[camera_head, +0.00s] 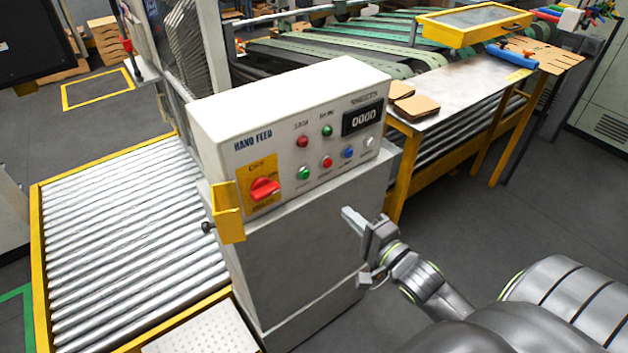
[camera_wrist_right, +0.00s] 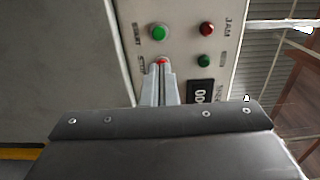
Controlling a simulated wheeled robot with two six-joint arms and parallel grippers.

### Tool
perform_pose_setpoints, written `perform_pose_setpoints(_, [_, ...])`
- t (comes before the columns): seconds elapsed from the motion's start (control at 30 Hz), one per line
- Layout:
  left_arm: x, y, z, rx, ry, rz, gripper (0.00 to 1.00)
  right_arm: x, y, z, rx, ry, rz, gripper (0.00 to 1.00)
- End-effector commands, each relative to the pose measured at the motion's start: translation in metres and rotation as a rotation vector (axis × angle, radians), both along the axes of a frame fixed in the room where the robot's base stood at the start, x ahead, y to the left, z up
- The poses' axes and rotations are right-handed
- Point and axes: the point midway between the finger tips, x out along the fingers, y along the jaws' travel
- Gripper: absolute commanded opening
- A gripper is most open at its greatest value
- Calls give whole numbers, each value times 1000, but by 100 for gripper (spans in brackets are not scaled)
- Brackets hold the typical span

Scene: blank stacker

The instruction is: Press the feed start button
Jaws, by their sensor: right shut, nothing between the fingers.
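The feed start button is the green button (camera_head: 303,173) at the lower left of the button row on the white control box (camera_head: 285,95). In the right wrist view the green button (camera_wrist_right: 160,33) is clear, beside a START label. My right gripper (camera_head: 349,214) is shut and empty, in front of the cabinet below the button row, apart from the panel. In the right wrist view its fingertips (camera_wrist_right: 161,66) overlap the red stop button (camera_wrist_right: 162,61), one place from the green one. My left gripper is not in view.
A red rotary switch (camera_head: 264,189) on a yellow plate is left of the buttons. Blue (camera_head: 348,152) and white (camera_head: 369,142) buttons lie right of the red one. Indicator lamps and a counter display (camera_head: 362,117) sit above. A yellow bracket (camera_head: 228,212) juts from the cabinet's left corner.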

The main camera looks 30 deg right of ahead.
Motion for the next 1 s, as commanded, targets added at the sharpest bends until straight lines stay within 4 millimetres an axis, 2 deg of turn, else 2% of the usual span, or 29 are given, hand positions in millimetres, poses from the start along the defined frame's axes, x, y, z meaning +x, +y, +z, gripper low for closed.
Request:
perform_pose_setpoints(0.3, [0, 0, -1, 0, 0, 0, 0, 1, 0, -1, -1, 1, -1, 0])
perform_pose_setpoints(0.47, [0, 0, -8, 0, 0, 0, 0, 14, 1, -2, -1, -2, -1, 0])
perform_pose_setpoints(0.7, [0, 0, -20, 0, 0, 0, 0, 54, 4, -2, 0, -3, 0, 0])
perform_pose_setpoints(1.0, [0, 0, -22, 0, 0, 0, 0, 108, 8, 0, 1, 0, -1, 0])
